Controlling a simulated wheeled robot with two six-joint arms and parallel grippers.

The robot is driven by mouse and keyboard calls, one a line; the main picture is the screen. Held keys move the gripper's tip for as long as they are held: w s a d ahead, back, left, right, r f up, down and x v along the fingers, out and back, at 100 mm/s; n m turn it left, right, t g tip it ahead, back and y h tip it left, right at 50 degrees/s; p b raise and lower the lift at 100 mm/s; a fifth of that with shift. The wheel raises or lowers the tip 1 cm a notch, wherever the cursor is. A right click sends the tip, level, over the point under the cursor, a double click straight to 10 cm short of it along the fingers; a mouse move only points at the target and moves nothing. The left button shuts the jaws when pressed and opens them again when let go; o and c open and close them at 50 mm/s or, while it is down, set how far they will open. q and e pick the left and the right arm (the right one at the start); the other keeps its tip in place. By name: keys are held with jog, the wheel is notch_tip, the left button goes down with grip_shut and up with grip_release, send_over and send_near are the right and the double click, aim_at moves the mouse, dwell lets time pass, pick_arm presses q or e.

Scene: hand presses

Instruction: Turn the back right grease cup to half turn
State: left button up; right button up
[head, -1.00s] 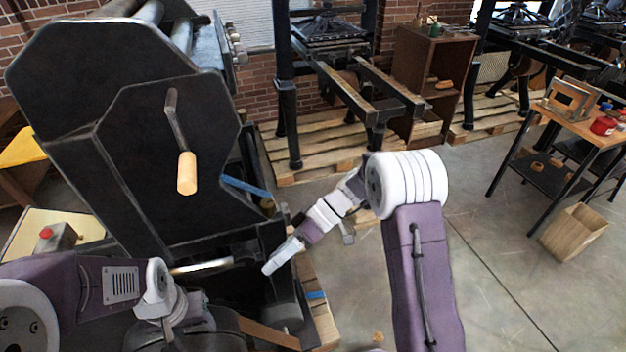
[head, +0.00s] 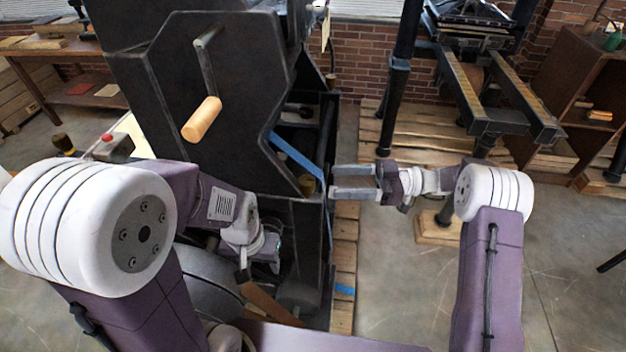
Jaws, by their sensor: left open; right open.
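A small brass-coloured cup-like part (head: 307,184) sits on the right side of the black press (head: 225,85), beside a blue strip. Another small brownish part (head: 331,80) shows further back on the press's right side. I cannot tell for sure which is the back right grease cup, and no turn mark is readable. My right gripper (head: 334,182) is open and empty, its two fingers pointing left, just right of the nearer brass part and apparently apart from it. My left gripper (head: 262,262) is low in front of the press, its fingers partly hidden and nothing seen in it.
A crank with a wooden handle (head: 202,119) sticks out of the press's front plate. A blue strip (head: 295,155) slants along its right side. A wooden pallet (head: 344,255) lies under it. Another press (head: 480,100) stands behind on the right.

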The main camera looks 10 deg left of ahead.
aim_at(308, 180)
jog(key=a, duration=0.2)
jog(key=a+p, duration=0.1)
jog(key=a, duration=0.2)
jog(key=s+a, duration=0.1)
jog(key=a, duration=0.1)
jog(key=shift+s+a, duration=0.1)
jog(key=shift+a, duration=0.05)
jog(key=shift+s+a+p, duration=0.1)
jog(key=shift+a+p, duration=0.2)
jog(key=shift+a, duration=0.4)
jog(key=shift+c, duration=0.2)
grip_shut()
jog(key=m+t+b, duration=0.1)
jog(key=b, duration=0.2)
jog(key=m+t+b, duration=0.1)
jog(key=t+b, duration=0.1)
jog(key=b, duration=0.1)
jog(key=t+b, duration=0.1)
jog(key=b, duration=0.2)
jog(key=shift+f+m, duration=0.25)
jog(key=shift+m, duration=0.15)
jog(key=shift+r+t, duration=0.15)
jog(key=shift+t, duration=0.15)
jog(key=shift+r, duration=0.15)
